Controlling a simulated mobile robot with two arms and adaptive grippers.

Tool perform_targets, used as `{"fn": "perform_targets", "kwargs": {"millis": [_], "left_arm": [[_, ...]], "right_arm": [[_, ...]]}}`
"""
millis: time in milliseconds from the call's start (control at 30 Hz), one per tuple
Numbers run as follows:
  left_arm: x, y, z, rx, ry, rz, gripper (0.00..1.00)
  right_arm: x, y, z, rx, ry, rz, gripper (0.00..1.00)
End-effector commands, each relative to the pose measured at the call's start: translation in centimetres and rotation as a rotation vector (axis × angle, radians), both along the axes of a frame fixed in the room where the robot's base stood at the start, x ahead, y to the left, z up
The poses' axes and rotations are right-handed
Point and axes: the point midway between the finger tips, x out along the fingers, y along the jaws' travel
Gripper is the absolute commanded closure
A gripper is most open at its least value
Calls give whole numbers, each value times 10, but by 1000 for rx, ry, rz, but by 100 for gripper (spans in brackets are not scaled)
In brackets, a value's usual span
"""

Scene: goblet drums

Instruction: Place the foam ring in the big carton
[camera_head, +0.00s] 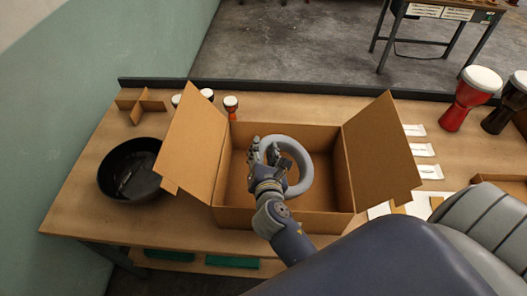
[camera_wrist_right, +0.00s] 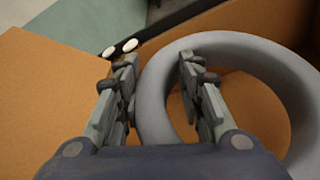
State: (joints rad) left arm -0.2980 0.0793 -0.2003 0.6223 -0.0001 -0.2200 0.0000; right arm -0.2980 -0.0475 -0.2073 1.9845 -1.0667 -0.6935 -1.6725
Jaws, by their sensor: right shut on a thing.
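The foam ring (camera_head: 306,168) is a thick grey ring, seen in the head view over the inside of the open big carton (camera_head: 325,138). My right gripper (camera_head: 263,152) is shut on the left side of the ring. In the right wrist view, the fingers of the right gripper (camera_wrist_right: 158,62) straddle the tube of the foam ring (camera_wrist_right: 240,48). I cannot tell whether the ring touches the carton floor. The carton is brown, with its left and right flaps standing out. My left gripper is not in view.
A black bowl (camera_head: 115,168) stands left of the carton, with a cardboard divider (camera_head: 140,106) behind it. A small red drum (camera_head: 231,110) stands behind the carton. A red goblet drum (camera_head: 468,98) and white packets (camera_head: 422,150) are at the right.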

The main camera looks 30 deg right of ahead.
Motion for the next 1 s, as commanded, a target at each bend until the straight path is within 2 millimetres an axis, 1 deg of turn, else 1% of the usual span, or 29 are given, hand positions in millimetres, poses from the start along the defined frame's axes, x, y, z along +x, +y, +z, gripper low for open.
{"fn": "perform_targets", "kwargs": {"millis": [33, 133, 267, 633, 733, 767, 800, 833, 1000], "left_arm": [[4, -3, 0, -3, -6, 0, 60], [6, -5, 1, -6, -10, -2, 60], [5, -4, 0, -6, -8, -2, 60], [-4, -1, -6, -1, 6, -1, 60], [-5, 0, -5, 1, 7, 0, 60], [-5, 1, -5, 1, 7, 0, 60], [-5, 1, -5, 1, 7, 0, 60], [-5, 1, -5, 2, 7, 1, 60], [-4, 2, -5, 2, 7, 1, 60]], "right_arm": [[0, 0, -1, 0, -1, 0, 89], [0, 0, 0, 0, -2, 0, 89], [0, 0, -1, 0, -1, 0, 89], [0, 0, -12, 0, -2, 1, 89], [0, 0, -12, 0, -2, 1, 89], [0, 0, -12, 0, -2, 1, 61], [0, 0, -12, 0, -1, 0, 52], [0, 0, -12, 0, -1, 0, 45], [0, 0, -12, 0, -1, 0, 45]]}}
